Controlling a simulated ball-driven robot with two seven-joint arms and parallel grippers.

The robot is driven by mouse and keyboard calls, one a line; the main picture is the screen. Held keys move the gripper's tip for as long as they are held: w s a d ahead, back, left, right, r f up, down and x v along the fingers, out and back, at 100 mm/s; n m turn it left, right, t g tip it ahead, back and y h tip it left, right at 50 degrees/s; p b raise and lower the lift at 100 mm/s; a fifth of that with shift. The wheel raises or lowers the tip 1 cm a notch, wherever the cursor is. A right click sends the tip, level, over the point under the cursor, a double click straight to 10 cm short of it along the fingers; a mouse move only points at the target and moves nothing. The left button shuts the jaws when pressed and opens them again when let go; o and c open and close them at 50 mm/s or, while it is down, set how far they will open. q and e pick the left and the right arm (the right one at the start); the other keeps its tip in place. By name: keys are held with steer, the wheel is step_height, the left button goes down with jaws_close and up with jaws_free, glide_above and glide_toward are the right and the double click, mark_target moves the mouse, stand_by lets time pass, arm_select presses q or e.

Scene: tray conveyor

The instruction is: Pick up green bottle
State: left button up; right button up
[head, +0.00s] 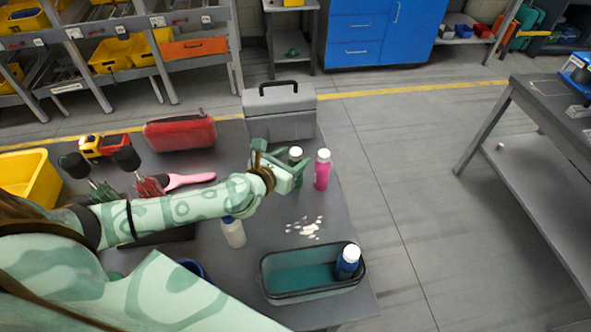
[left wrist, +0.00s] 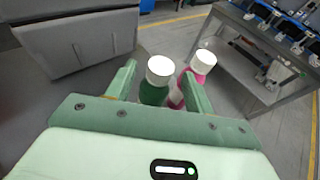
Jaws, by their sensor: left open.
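The green bottle (left wrist: 154,94) with a white cap stands upright between the fingers of my left gripper (left wrist: 159,74) in the left wrist view. The fingers are open, one on each side of it; I cannot tell whether either touches it. In the head view its white cap (head: 295,153) shows just beyond my left gripper (head: 291,172), which hides most of its body. The pink bottle (head: 322,172) stands close to the right; in the left wrist view my right-hand finger partly covers the pink bottle (left wrist: 201,72). My right gripper is not in view.
A grey toolbox (head: 279,112) stands behind the bottles. A white bottle (head: 233,233), scattered white pieces (head: 304,228) and a teal-bottomed tray (head: 283,292) holding a blue bottle (head: 347,261) are nearer. A red case (head: 180,134) and pink brush (head: 190,180) lie left.

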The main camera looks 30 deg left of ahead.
arm_select(q)
steer(key=x, duration=0.4)
steer(key=shift+f+b, duration=0.15)
steer(key=shift+b, duration=0.2)
steer(key=shift+w, duration=0.1)
steer(key=shift+c, duration=0.3)
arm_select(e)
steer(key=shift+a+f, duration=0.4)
arm_select(q)
jaws_close()
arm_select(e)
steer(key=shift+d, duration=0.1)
